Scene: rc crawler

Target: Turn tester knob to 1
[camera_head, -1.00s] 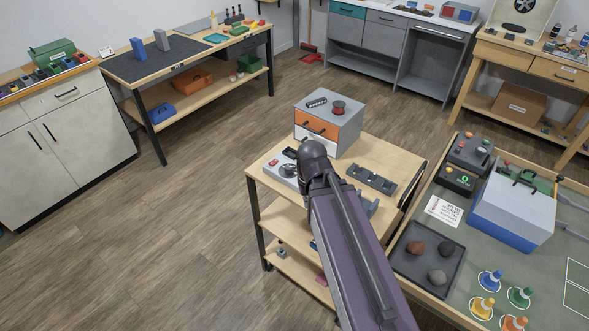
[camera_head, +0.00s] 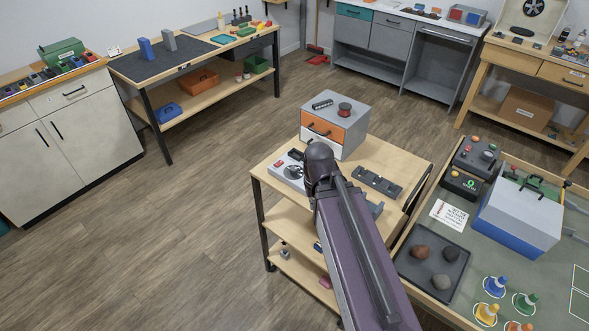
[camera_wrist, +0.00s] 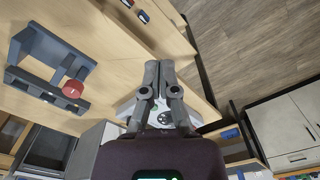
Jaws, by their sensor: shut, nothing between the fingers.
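The tester (camera_head: 284,172) is a light grey box on the left of the wooden cart's top, with a dark round knob (camera_head: 293,172) on its face. Its dial setting is too small to read. In the wrist view the pale tester panel (camera_wrist: 128,106) and its dark knob (camera_wrist: 163,118) show partly behind my fingers. My gripper (camera_wrist: 158,66) is shut and empty, its two fingers together. It appears apart from the knob. In the head view my dark wrist stands just right of the tester, and my fingers are hidden.
The cart top (camera_head: 375,150) also carries a drawer cabinet (camera_head: 337,125) behind the tester and a dark grey bracket (camera_head: 377,182) to the right. A workbench (camera_head: 405,238) with a tray of stones stands at the right. Open floor (camera_head: 190,230) lies left of the cart.

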